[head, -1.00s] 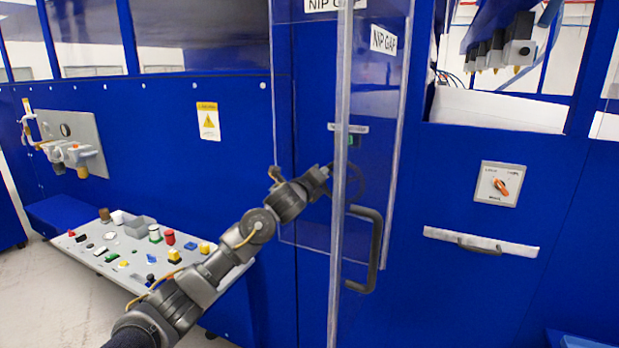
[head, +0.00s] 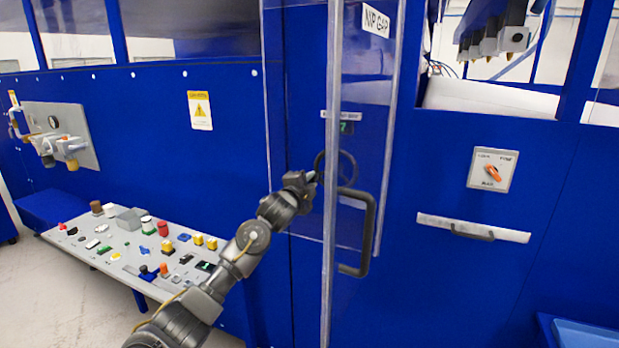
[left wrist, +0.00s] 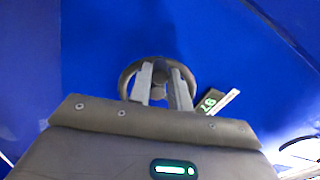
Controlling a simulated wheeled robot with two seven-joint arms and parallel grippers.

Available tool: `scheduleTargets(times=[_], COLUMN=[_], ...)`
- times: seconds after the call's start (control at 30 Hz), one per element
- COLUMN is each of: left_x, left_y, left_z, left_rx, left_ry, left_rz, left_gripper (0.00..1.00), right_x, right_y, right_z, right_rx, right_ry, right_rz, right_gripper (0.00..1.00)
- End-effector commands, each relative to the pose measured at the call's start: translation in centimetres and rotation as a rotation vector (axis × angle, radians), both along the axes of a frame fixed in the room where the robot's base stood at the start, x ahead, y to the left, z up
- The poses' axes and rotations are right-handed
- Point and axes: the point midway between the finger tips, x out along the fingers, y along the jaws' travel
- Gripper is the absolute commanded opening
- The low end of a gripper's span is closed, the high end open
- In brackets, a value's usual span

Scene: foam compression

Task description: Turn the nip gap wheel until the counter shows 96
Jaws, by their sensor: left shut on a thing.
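The dark nip gap wheel (head: 349,160) is on the blue machine front, partly seen through a clear panel in the head view. In the left wrist view the wheel (left wrist: 126,78) is straight ahead, with its round rim around my fingers. My left gripper (left wrist: 161,76) is shut on the wheel near its middle; the exact contact is hard to see. In the head view my left gripper (head: 313,178) reaches the wheel from the left. The counter (head: 347,128) above the wheel shows green digits. In the left wrist view the counter (left wrist: 208,102) is tilted and seems to read 97.
A clear door (head: 365,100) labelled NIP GAP stands beside the arm, with a dark handle (head: 368,230) close to the wheel. A control desk (head: 110,245) with several buttons is at left. An orange rotary switch (head: 493,172) is at right.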

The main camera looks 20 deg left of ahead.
Motion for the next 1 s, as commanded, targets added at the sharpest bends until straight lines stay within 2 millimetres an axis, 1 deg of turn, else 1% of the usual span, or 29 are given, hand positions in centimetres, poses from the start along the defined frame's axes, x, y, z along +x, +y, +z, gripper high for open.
scheduleTargets(times=[0.03, 0.2, 0.5, 0.73, 1.0], left_x=[0.0, 0.0, -0.1, -0.1, -0.1], left_y=[-0.3, -0.8, -1.7, -2.2, -2.5], left_z=[-0.5, -1.4, -2.5, -2.9, -3.1], left_rx=[-0.045, -0.201, -0.428, -0.537, -0.587], left_ry=[0.009, 0.019, 0.034, 0.041, 0.044], left_rz=[-0.002, -0.003, -0.002, -0.002, -0.002], left_gripper=[0.00, 0.00, 0.00, 0.00, 0.00], right_x=[0.0, 0.0, 0.1, 0.1, 0.1], right_y=[0.0, 0.1, 0.5, 0.5, 0.4], right_z=[0.1, 0.3, 0.8, 1.0, 1.1], right_rx=[0.000, 0.001, 0.005, 0.005, 0.005], right_ry=[0.000, -0.001, -0.001, -0.001, -0.001], right_rz=[0.000, 0.000, -0.002, -0.002, -0.002], right_gripper=[0.36, 0.36, 0.36, 0.36, 0.36])
